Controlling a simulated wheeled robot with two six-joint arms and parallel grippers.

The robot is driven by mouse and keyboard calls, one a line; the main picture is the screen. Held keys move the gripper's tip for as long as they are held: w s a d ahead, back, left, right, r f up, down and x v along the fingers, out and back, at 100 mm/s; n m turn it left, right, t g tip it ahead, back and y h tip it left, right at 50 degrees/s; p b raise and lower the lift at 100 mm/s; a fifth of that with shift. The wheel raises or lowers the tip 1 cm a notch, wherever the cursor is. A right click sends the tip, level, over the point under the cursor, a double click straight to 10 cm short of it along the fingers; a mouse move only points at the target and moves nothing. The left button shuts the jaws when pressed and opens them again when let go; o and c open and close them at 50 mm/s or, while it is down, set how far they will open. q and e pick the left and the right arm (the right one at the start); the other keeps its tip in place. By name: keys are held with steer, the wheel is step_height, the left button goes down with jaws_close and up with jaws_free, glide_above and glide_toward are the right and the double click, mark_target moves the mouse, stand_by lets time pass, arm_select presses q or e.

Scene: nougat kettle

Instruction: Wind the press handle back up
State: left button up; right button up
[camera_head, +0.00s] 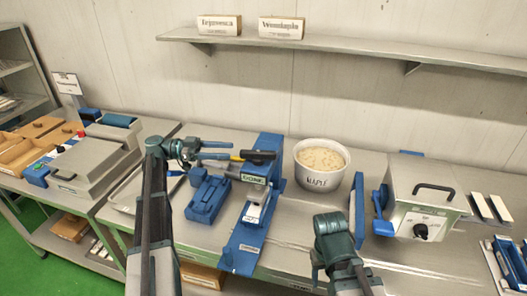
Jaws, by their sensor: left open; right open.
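The blue press (262,205) stands upright on the bench in the middle of the head view, with a small label on its front. Its handle (258,155) has a dark part at the top of the column and a yellow part to the left. My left gripper (231,151) is open just left of the press top, its fingers pointing right toward the handle's yellow part. I cannot tell whether they touch it. My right gripper (316,279) is open near the bench's front edge, right of the press base, partly hidden by its own wrist.
A white tub (321,166) marked MAPLE, holding a pale mass, stands right of the press. A blue block-shaped fixture (207,200) sits left of it. A grey machine (420,195) with a knob stands further right. A shelf (340,45) runs along the wall above.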

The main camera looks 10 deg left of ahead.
mark_target(263, 151)
arm_select(q)
steer(key=d, duration=0.4)
steer(key=w+d, duration=0.1)
steer(key=d, duration=0.3)
steer(key=w+d, duration=0.1)
steer(key=d, duration=0.3)
steer(key=shift+w+d, duration=0.15)
steer(key=shift+d, duration=0.1)
jaws_close()
